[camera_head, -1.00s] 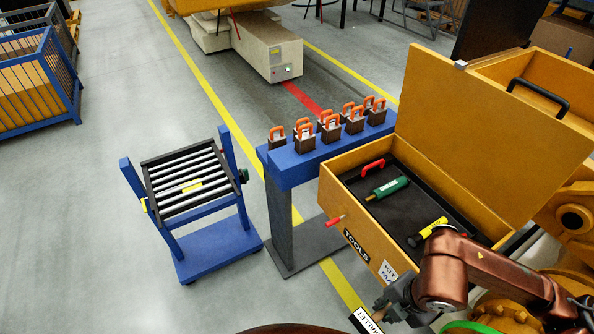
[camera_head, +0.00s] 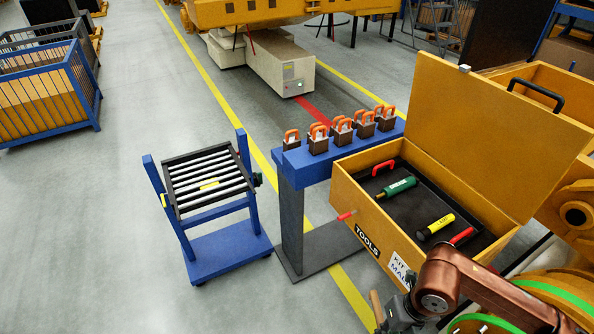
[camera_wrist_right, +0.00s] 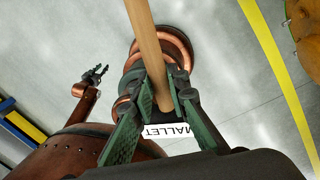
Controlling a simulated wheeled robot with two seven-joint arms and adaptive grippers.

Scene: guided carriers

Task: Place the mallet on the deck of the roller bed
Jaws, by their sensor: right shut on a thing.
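The roller bed (camera_head: 205,172), a blue wheeled stand with a deck of pale rollers and a yellow label, stands left of centre in the head view. Its deck looks empty. The mallet's wooden handle (camera_head: 376,304) shows at the bottom edge. In the right wrist view the handle (camera_wrist_right: 148,45) passes between the fingers of my right gripper (camera_wrist_right: 163,100), which is shut on it. A white MALLET tag (camera_wrist_right: 168,131) shows beside the fingers. The mallet's head is out of sight. My left gripper (camera_wrist_right: 96,74) appears small in the wrist view, apparently open and empty.
An open yellow toolbox (camera_head: 365,208) holds a green tool (camera_head: 398,187) and a yellow one (camera_head: 436,227). A blue stand (camera_head: 318,160) with several orange-handled blocks lies between toolbox and roller bed. Floor left of the roller bed is clear.

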